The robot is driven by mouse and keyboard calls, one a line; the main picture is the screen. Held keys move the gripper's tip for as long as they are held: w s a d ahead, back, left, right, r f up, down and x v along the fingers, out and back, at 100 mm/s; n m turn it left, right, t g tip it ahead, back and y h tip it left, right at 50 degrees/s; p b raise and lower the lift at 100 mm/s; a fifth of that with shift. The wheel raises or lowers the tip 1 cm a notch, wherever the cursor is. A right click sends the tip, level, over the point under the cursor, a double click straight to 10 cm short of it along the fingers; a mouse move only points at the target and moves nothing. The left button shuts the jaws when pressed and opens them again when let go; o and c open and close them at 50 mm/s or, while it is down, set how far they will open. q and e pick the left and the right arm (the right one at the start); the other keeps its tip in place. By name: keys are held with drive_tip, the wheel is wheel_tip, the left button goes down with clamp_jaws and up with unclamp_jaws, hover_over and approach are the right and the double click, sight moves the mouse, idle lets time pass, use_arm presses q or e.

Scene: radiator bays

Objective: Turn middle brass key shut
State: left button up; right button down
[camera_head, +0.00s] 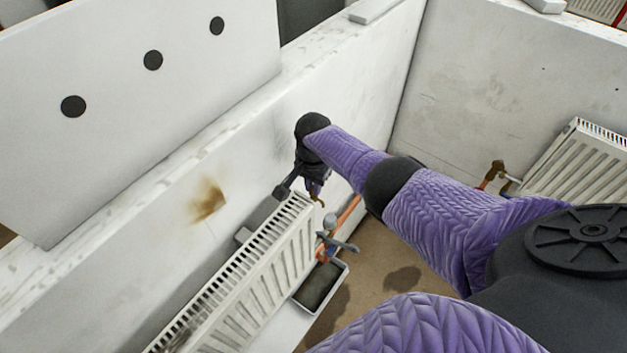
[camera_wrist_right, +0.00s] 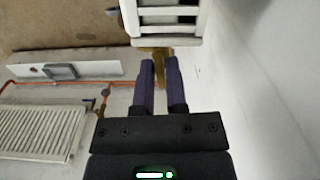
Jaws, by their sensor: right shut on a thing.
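A white radiator (camera_head: 250,285) stands along the pale wall, and its end shows at the top of the right wrist view (camera_wrist_right: 165,18). A small brass key (camera_head: 318,200) is at the radiator's upper end. My right gripper (camera_head: 313,187) reaches down over that end. In the right wrist view the two purple fingers (camera_wrist_right: 160,68) are shut on the brass key (camera_wrist_right: 161,55), close against the radiator. The fingers partly cover the key, so its turn angle cannot be told. My left gripper is out of view.
A grey-handled valve (camera_head: 330,240) and copper pipe (camera_head: 348,212) sit beside the radiator end, above a dark tray (camera_head: 320,287). Another radiator (camera_head: 580,165) with a brass valve (camera_head: 495,172) stands at right. A white panel (camera_head: 110,120) with black dots rises at left.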

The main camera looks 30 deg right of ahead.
drive_tip(key=shift+w+r+m, duration=0.1)
drive_tip(key=shift+m, duration=0.5)
drive_tip(key=c, duration=1)
unclamp_jaws()
drive_tip(key=shift+r, duration=0.1)
wheel_tip(320, 180, up, 10)
drive_tip(key=p, duration=0.5)
drive_tip(key=shift+f, duration=0.2)
